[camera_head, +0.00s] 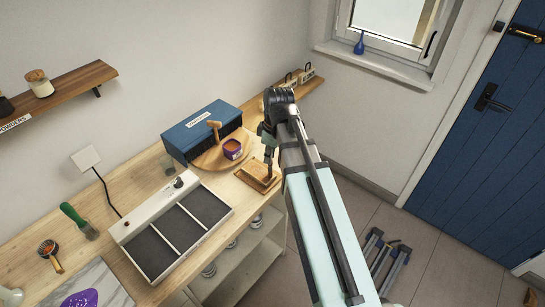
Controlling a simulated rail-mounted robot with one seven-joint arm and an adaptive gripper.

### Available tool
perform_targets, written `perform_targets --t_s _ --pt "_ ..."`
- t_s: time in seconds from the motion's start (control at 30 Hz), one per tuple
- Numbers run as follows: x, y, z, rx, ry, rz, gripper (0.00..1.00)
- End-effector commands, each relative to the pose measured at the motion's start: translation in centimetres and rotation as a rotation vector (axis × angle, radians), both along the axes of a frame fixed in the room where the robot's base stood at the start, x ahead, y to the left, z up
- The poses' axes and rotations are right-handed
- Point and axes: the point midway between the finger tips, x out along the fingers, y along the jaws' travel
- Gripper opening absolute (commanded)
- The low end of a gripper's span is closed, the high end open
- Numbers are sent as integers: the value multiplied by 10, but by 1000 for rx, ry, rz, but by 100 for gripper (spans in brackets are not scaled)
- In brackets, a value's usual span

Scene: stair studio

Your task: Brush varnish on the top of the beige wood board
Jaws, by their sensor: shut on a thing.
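The beige wood board (249,182) lies near the front edge of the bench, seen from above and partly hidden behind my gripper. My gripper (269,158) is over the board's right part, pointing down. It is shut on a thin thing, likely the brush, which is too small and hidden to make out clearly. Whether its tip touches the board cannot be told. A purple pot (233,149) with an orange-brown content, perhaps the varnish, stands left of and behind the board on a round wooden board (208,161).
A blue box (200,125) stands behind the pot, with a wooden-handled tool (214,128) before it. A grey compartment tray (172,228) lies to the left on the bench (140,190). A green-handled tool (78,219) is farther left.

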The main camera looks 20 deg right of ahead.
Motion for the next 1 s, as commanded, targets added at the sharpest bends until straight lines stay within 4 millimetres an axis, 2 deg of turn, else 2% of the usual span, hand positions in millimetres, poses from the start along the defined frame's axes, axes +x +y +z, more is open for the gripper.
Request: perform_targets --t_s 0.57,0.67,1.0 --pt "45 19 -3 0 0 -15 0" --pt "33 14 2 0 0 -15 0" --pt "7 3 0 0 1 -6 0"
